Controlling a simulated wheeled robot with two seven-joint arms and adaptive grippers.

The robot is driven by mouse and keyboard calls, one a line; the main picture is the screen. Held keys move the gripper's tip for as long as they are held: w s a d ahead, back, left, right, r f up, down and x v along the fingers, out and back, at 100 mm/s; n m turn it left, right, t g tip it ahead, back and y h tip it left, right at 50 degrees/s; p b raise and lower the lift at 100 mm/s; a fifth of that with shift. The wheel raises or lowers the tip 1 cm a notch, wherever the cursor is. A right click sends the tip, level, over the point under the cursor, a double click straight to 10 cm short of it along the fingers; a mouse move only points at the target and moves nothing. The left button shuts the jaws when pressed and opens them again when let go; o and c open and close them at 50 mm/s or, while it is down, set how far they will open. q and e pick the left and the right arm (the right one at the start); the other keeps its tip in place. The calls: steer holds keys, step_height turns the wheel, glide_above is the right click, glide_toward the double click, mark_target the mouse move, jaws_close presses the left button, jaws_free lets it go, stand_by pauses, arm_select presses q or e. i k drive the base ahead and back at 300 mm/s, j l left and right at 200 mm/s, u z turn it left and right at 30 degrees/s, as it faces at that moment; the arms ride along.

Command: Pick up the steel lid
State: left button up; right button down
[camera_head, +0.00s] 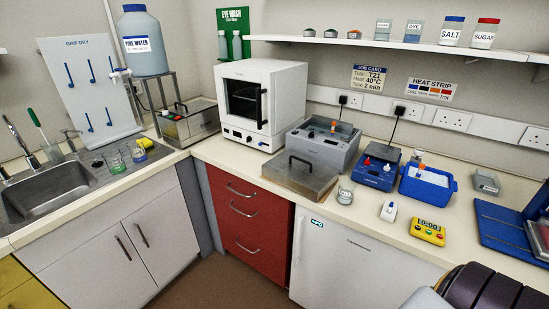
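The steel lid (300,176) lies flat on the worktop in the head view, in front of the grey water bath (324,142). It is a grey metal plate with a dark arched handle (300,162) on top, and its front edge is close to the counter's front edge. The bath is uncovered, with an orange-topped item standing in it. Neither of my grippers shows in this view. A dark and pale rounded part at the bottom right looks like part of my own arm.
A white oven (260,100) stands behind the lid to the left. A small glass beaker (345,195) stands just right of the lid. A blue heater block (377,172), blue tub (428,186), white bottle (388,211) and yellow timer (427,232) are further right. Counter left of the lid is clear.

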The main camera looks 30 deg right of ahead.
mark_target(308, 177)
steer(key=z, duration=1.25)
